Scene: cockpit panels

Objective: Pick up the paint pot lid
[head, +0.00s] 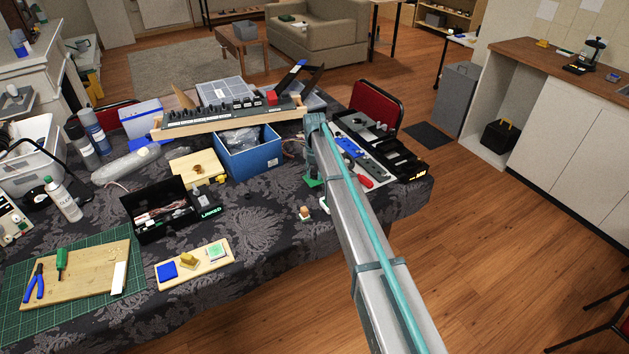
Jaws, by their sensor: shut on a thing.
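My gripper (311,167) hangs below the far end of my arm, low over the right part of the patterned table. It is shut, and a small green piece (314,183) shows at its lower end. I take this piece to be the paint pot lid, but it is too small and too covered to be sure. My arm hides part of the gripper and the fingertips. A small pale item with an orange-brown top (304,213) stands just below the gripper in the picture. I cannot tell whether it is the paint pot.
A blue box (249,163) stands left of my gripper, with a long black panel on a wooden base (220,122) behind it. A black tray of parts (385,150) lies to the right. The patterned cloth (262,222) at the front is partly clear.

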